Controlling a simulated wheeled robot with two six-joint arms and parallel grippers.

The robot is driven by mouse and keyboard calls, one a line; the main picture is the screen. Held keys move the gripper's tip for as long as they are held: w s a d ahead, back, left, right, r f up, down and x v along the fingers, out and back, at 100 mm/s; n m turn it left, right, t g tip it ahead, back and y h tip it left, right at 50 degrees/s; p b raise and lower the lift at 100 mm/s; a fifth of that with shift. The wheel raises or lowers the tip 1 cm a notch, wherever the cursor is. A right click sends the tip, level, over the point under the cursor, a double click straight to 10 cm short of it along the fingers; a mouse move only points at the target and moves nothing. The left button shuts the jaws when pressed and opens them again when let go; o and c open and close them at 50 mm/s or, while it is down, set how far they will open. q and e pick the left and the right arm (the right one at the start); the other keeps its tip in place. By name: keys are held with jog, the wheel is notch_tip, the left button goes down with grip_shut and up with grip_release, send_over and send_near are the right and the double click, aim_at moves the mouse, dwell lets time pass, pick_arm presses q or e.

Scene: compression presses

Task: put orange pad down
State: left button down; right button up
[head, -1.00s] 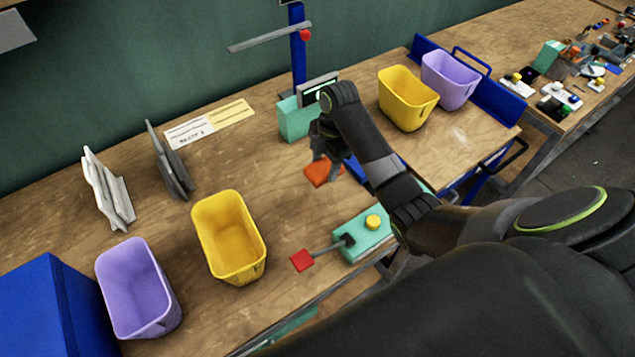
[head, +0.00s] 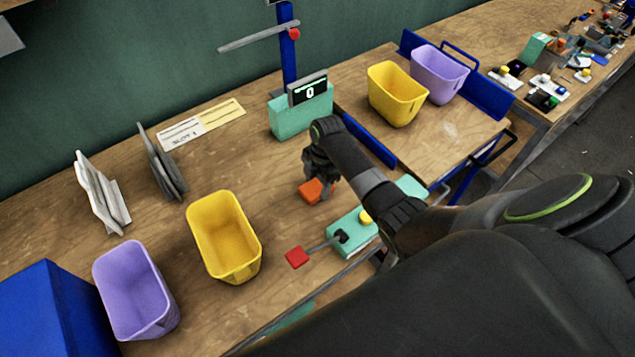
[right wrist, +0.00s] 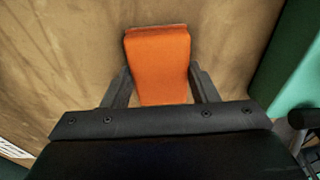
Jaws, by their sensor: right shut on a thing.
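The orange pad (head: 313,192) is at my right gripper (head: 320,180) in the head view, low over or on the wooden table beside the green press base. In the right wrist view the pad (right wrist: 160,60) lies between the two dark fingers (right wrist: 160,90), with bare wood beyond it. My right gripper is shut on the pad. I cannot tell whether the pad touches the table. My left gripper is not in view.
A green lever press (head: 352,232) with a red-tipped handle stands close in front. A teal display unit (head: 300,115) stands behind. A yellow bin (head: 222,240) and a purple bin (head: 135,290) are to the left. Bare table (head: 250,160) lies left of the gripper.

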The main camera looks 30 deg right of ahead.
jog(key=shift+f, duration=0.2)
jog(key=o, duration=1)
jog(key=shift+r, duration=0.1)
jog(key=shift+r, duration=0.15)
notch_tip(320, 180, up, 12)
jog(key=d+b, duration=0.1)
jog(key=b, duration=0.1)
jog(key=shift+w+d, duration=0.15)
jog(key=shift+d, duration=0.25)
